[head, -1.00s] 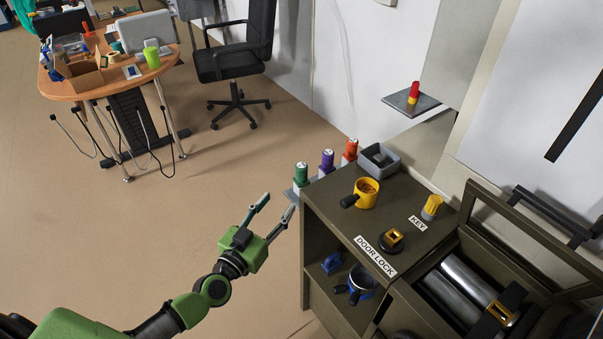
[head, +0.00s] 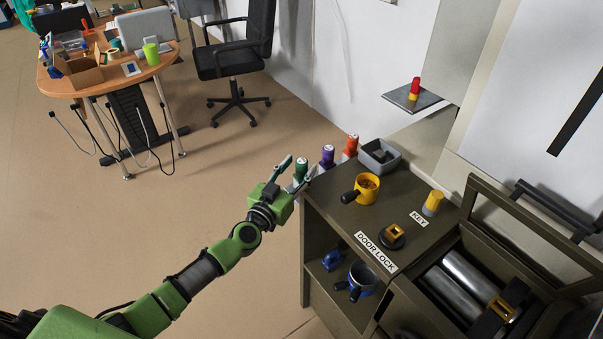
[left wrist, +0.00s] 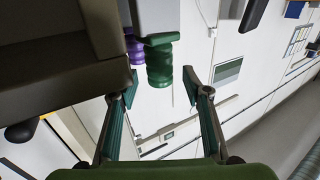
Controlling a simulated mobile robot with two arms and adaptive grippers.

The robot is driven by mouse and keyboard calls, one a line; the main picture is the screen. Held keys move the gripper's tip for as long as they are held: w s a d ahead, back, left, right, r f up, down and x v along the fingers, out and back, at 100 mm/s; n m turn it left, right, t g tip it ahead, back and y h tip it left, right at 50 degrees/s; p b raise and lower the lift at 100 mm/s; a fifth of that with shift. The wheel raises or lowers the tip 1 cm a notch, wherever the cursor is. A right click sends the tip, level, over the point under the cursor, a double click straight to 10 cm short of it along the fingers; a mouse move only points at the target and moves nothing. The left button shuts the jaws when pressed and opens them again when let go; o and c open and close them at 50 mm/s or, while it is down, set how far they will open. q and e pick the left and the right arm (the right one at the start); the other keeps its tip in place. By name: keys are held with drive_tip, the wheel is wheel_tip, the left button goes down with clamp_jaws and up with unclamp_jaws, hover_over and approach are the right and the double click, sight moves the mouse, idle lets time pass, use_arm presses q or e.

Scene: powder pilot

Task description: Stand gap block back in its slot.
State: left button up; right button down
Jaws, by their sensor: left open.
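No item is plainly marked as the gap block. Three handled pieces, green (head: 302,168), purple (head: 328,156) and orange (head: 351,145), stand upright in a row on grey blocks along the cabinet's far left edge. My left gripper (head: 297,170) is open at the green one, with fingertips to either side of it in the head view. In the left wrist view, the green handle (left wrist: 159,65) shows between and beyond the open fingers (left wrist: 160,85), with the purple handle (left wrist: 134,48) beside it. Contact cannot be told. My right gripper is not in view.
The dark cabinet (head: 325,208) carries a yellow mug (head: 367,187), a grey bin (head: 380,158) and a yellow-grey knob (head: 433,203). A blue piece (head: 331,260) and a blue mug (head: 362,281) sit on its shelf.

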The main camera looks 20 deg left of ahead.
use_arm(q)
drive_tip(key=shift+w+d+f, duration=0.1)
drive_tip(key=shift+w+d, duration=0.1)
drive_tip(key=shift+w, duration=0.95)
clamp_jaws()
drive_tip(key=shift+r, duration=0.2)
wheel_tip(320, 180, up, 10)
drive_tip(key=p, duration=0.9)
drive_tip(key=shift+s+f, duration=0.1)
drive_tip(key=shift+f, duration=0.15)
drive_tip(key=shift+f+n+y+b, duration=0.2)
drive_tip(key=shift+f+n+y, duration=0.25)
drive_tip(key=shift+f, duration=0.45)
drive_tip(key=shift+f+n+y+b, duration=0.15)
drive_tip(key=shift+f+n+y, duration=0.1)
drive_tip(key=shift+f+y, duration=0.55)
